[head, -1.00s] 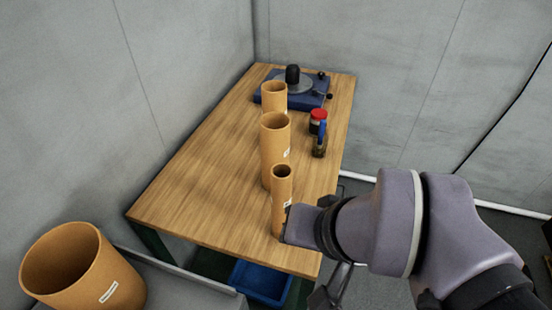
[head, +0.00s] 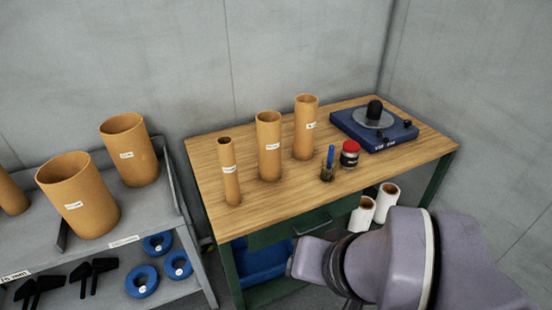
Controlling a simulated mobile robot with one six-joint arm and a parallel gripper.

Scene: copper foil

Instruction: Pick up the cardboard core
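Three tan cardboard cores stand upright on the wooden workbench: a slim one (head: 230,172) at the left, a wider one (head: 269,146) in the middle and another (head: 306,128) farther right. Wider, larger cores stand on the grey rack at the left, one (head: 80,197) near the front, one (head: 131,151) behind it and one (head: 11,196) cut by the picture edge. Each of the bench cores carries a small white label. My gripper (head: 296,262) is low in front of the bench, apart from all the cores. Its fingers are mostly hidden by my arm.
A blue device (head: 350,124) with a black knob sits at the bench's right end. A red-lidded jar (head: 349,155) and a cup with a blue tool (head: 328,171) stand near the front edge. White rolls (head: 361,214) and a blue bin (head: 262,262) are below. Blue rings (head: 142,282) lie on the lower rack.

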